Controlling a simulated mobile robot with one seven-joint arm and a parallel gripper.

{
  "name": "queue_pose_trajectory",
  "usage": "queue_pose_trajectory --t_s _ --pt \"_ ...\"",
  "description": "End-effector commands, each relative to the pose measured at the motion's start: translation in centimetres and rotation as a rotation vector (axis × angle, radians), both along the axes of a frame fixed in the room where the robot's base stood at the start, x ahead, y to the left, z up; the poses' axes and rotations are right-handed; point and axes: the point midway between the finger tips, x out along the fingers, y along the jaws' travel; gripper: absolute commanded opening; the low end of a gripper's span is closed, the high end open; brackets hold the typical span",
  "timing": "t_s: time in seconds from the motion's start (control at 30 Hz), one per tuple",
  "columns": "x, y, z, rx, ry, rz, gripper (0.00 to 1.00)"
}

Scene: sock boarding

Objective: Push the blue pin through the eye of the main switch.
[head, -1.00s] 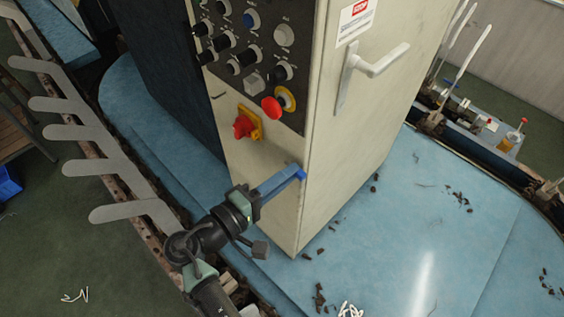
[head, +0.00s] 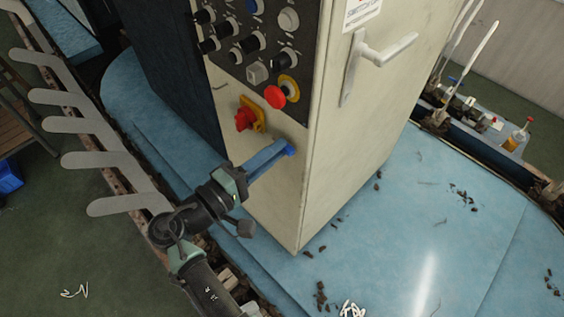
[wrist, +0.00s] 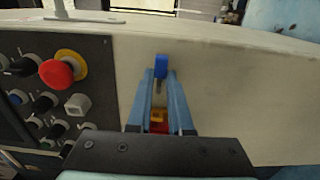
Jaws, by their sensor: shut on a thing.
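The main switch (head: 244,118) is a red knob on a yellow plate, low on the front of the pale cabinet. In the wrist view the switch (wrist: 157,121) shows partly between my blue fingers; I cannot make out its eye. My gripper (head: 280,153) is shut on the blue pin (head: 290,150), which sits at its fingertips. In the wrist view the pin (wrist: 161,66) stands out at the tips of my gripper (wrist: 160,82). In the head view the pin is to the right of the switch and a little below it, apart from it.
A red emergency button (head: 275,97) on a yellow ring and several knobs sit on the dark panel (head: 222,62) above the switch. The cabinet has a door handle (head: 376,58) on its right side. The blue floor plate (head: 400,240) holds scattered dark bits.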

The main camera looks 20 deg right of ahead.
Motion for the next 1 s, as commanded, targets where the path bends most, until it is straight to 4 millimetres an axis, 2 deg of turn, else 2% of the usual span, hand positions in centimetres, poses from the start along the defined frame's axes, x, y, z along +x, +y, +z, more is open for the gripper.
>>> queue_pose_trajectory --t_s 0.1,0.33,1.0 --pt "1.2 0.4 -0.4 -0.002 -0.002 0.002 0.0" --pt "2.4 0.8 -0.2 0.0 0.0 0.0 0.0" --pt "2.7 0.9 0.0 0.001 0.0 -0.001 0.0"
